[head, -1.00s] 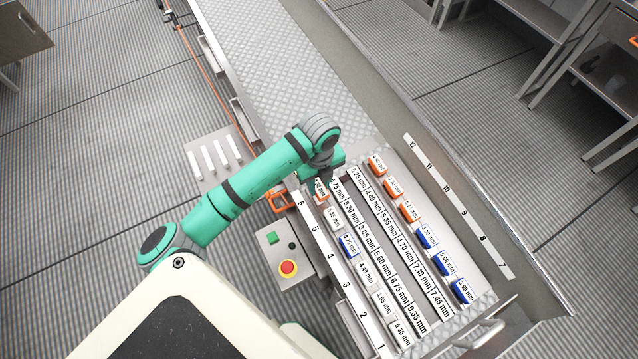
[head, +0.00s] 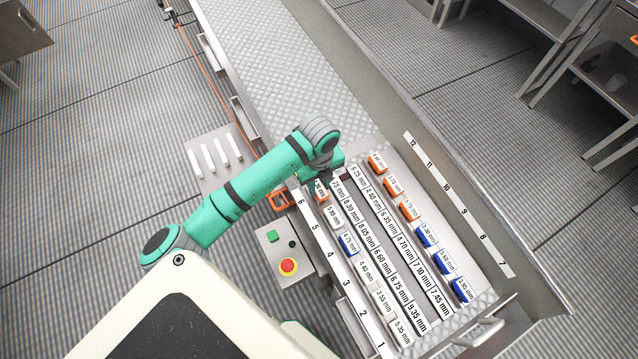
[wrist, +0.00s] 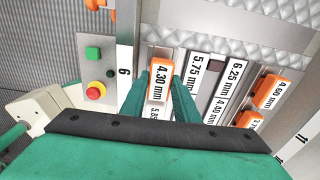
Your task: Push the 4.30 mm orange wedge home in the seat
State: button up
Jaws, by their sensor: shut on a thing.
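The orange wedge labelled 4.30 mm (wrist: 160,77) is between the two green fingers of my gripper (wrist: 163,98) in the wrist view. The fingers are shut on its sides. It is at the seat beside the number 6 plate (wrist: 124,72), at the end of the near row. In the head view a little of the orange wedge (head: 322,197) shows below my gripper (head: 321,183). The seat itself is hidden under the wedge and fingers, and I cannot tell how deep the wedge sits.
White and blue wedges (head: 348,244) follow down the near row. Orange wedges (head: 393,188) and blue wedges (head: 444,262) stand in the far row, with labelled strips between. A button box with a red stop button (head: 289,266) and an orange bracket (head: 279,200) are at the left.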

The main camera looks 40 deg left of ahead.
aim_at(319, 188)
jog(key=shift+f, duration=0.7)
jog(key=o, duration=1.2)
notch_tip(319, 188, up, 11)
jog(key=shift+f, duration=0.1)
